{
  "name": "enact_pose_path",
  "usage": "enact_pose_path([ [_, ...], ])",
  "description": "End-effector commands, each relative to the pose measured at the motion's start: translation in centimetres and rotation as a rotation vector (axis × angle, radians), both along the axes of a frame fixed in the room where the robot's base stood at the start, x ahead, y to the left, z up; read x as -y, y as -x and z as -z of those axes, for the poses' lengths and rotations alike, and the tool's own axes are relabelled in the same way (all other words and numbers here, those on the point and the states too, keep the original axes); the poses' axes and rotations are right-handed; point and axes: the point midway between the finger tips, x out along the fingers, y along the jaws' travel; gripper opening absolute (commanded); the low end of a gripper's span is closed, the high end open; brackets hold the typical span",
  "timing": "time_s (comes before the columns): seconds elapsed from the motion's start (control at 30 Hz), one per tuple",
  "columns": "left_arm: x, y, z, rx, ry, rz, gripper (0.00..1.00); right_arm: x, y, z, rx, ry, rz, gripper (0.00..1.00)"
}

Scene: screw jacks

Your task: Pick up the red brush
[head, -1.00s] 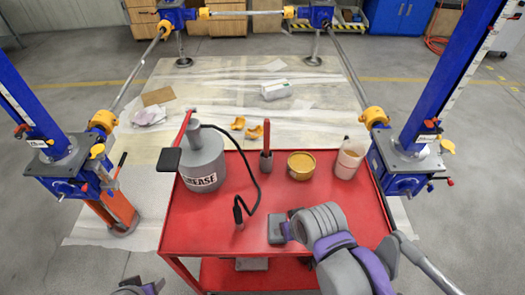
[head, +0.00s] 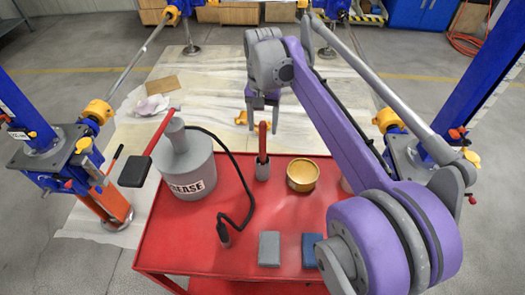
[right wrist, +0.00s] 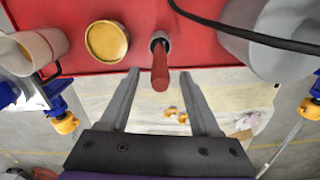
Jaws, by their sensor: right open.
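The red brush (head: 263,138) stands upright in a small grey holder (head: 263,170) near the far edge of the red cart, only its red handle showing. The handle also shows in the right wrist view (right wrist: 160,72), between the fingers. My right gripper (head: 263,116) is open and empty, reaching over the cart from the right, its fingers pointing down around the top of the handle in the picture. In the right wrist view its fingertips (right wrist: 160,78) lie on either side of the handle; contact is not visible. My left gripper is out of view.
On the red cart (head: 190,240) stand a grey grease can (head: 185,170) with a black hose, a yellow tin (head: 302,174), a grey block (head: 269,249) and a blue block (head: 312,250). A pale mug (right wrist: 36,50) is right of the tin, mostly hidden by my arm.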

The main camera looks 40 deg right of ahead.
Motion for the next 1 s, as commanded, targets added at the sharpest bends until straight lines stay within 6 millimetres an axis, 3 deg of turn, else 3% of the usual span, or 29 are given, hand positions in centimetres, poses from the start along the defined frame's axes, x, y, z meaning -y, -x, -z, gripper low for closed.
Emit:
enact_pose_path([
  [0.27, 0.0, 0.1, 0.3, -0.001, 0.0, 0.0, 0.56, -0.1, 0.0, 2.6, 0.001, 0.001, -0.002, 0.63],
  [0.53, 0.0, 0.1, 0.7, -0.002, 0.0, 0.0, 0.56, -0.1, 0.1, 6.4, 0.001, 0.001, -0.003, 0.63],
  [0.83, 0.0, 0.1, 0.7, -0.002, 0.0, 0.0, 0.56, -0.1, 0.1, 7.0, 0.001, 0.001, -0.003, 0.63],
  [1.0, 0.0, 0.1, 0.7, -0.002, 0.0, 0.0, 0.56, -0.1, 0.1, 7.0, 0.001, 0.001, -0.003, 0.35],
])
